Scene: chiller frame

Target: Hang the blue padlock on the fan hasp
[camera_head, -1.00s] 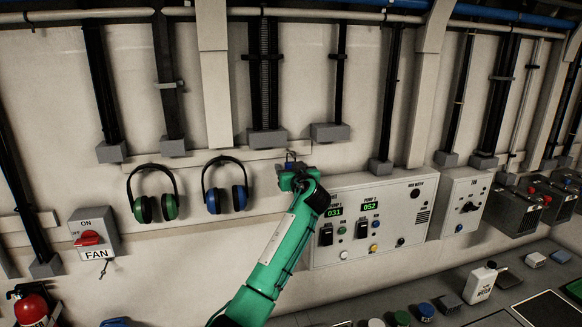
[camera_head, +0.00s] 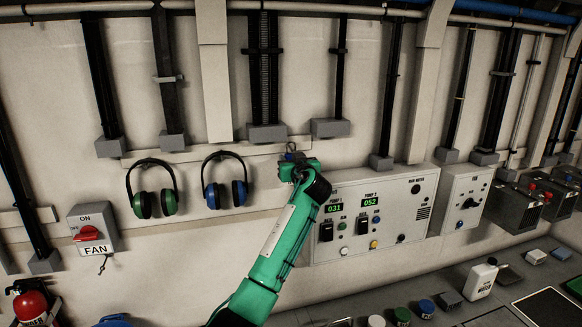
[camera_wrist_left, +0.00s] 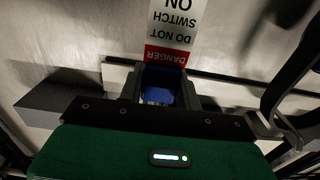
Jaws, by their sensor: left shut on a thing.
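My left gripper (camera_head: 291,154) is raised in front of the wall, just left of the pump panel. It is shut on the blue padlock (camera_wrist_left: 163,80), whose blue body shows between the dark fingers in the left wrist view. In the head view the padlock is a tiny dark-blue spot, and its shackle cannot be made out. The fan switch box (camera_head: 93,228), grey with a red handle, is on the wall far to the left, well apart from the gripper. A small dark piece (camera_head: 102,264) hangs below its FAN label; I cannot tell whether it is the hasp. My right gripper is not in view.
Green earmuffs (camera_head: 152,188) and blue earmuffs (camera_head: 225,182) hang between the switch box and my gripper. The pump panel (camera_head: 375,215) is close on the right. A red-and-white danger tag (camera_wrist_left: 173,30) shows upside down beyond the padlock. A fire extinguisher (camera_head: 31,304) is at lower left.

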